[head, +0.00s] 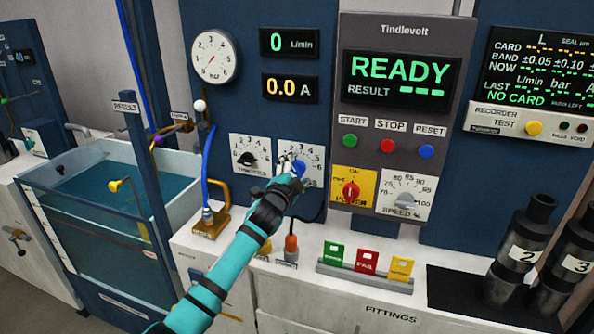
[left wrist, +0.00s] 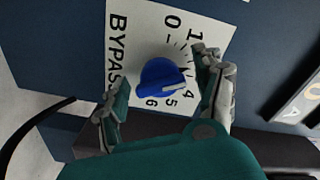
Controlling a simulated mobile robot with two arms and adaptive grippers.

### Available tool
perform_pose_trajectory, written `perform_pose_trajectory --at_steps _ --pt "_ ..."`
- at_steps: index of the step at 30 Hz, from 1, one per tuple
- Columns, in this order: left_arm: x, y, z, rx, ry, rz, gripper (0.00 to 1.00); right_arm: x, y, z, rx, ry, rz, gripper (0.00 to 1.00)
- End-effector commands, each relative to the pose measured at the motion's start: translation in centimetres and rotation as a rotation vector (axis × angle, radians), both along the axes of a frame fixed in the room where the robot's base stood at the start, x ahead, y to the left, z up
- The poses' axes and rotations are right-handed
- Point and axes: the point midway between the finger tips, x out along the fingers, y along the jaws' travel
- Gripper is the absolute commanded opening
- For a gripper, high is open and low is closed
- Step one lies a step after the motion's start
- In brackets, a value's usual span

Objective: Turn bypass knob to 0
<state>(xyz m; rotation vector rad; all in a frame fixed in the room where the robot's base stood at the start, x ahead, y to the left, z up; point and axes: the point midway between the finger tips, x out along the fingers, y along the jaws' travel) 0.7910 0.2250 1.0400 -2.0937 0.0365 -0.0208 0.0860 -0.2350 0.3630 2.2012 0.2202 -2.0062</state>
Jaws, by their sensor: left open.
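The blue bypass knob (left wrist: 160,78) sits on a white dial plate (left wrist: 143,32) marked BYPASS with numbers from 0 to 6. Its white pointer line lies toward the 4 side of the scale, away from the 0. My left gripper (left wrist: 164,72) is open, with one finger on each side of the knob; I cannot tell whether either finger touches it. In the head view the knob (head: 299,168) shows just beyond my left gripper (head: 291,167), which covers part of the dial. My right gripper is not in view.
A similar dial with a black knob (head: 247,159) is just left. A red knob on a yellow plate (head: 351,191) and a grey speed knob (head: 405,200) are to the right. A blue tube (head: 207,165) and brass fitting (head: 210,222) stand near my left arm.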

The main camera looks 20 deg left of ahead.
Motion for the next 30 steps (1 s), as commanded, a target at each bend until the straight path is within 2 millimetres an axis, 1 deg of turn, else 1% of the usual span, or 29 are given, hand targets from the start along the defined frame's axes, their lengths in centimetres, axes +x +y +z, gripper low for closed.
perform_pose_trajectory --at_steps 6,7,18,20,26,30 --pt "0.02 -0.01 0.00 0.000 0.000 0.000 0.69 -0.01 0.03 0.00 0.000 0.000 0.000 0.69" --pt "0.02 0.00 0.00 0.000 0.000 0.000 0.67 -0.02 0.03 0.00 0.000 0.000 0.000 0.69" --pt "0.00 0.01 -0.02 0.000 0.000 0.001 0.18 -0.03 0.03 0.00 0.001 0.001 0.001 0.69" --pt "0.00 0.01 -0.03 0.000 0.000 0.001 0.12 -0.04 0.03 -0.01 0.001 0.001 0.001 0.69" --pt "0.00 0.01 -0.03 -0.014 0.002 0.000 0.12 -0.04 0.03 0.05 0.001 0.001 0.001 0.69" --pt "0.00 0.00 -0.02 -0.057 0.004 0.001 0.12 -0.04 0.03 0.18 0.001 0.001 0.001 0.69"
